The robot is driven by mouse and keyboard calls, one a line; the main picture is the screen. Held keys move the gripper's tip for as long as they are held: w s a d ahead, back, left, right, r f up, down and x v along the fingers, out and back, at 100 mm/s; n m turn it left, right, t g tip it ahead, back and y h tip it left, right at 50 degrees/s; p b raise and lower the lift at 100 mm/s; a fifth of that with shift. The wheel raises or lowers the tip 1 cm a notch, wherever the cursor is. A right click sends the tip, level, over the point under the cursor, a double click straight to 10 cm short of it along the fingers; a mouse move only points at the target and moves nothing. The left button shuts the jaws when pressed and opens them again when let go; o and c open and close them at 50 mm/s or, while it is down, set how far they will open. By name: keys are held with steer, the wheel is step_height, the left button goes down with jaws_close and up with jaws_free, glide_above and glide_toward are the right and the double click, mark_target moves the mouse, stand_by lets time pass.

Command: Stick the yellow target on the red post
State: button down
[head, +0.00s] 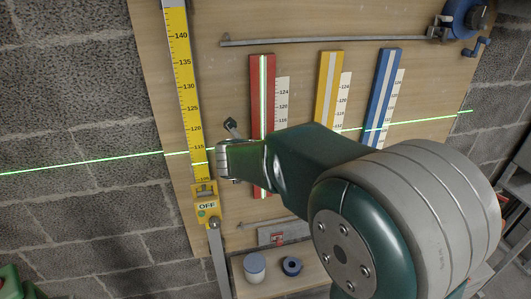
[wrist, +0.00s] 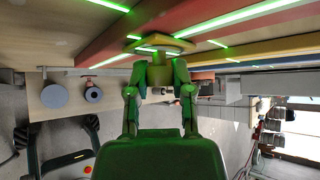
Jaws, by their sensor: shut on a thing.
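The yellow target (wrist: 160,43) is a small flat plate held between my gripper's fingertips (wrist: 160,75) in the wrist view. A bright green streak crosses it. The red post (head: 256,100) is fixed upright on the wooden board, with a pale stripe down its middle. In the wrist view the red post (wrist: 185,19) runs close behind the target, which overlaps it in the picture. I cannot tell whether the two touch. In the head view my arm hides the gripper, the target and part of the red post.
A yellow post (head: 322,98) and a blue post (head: 375,105) stand right of the red one, with scales alongside. A long yellow ruler (head: 184,80) with an OFF box (head: 206,207) is at left. A green laser line (head: 80,164) crosses wall and board. Two round items (head: 255,268) sit below.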

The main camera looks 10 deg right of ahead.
steer(key=shift+c, duration=2.1)
jaws_free()
steer(key=o, duration=0.4)
steer(key=shift+s, duration=4.5)
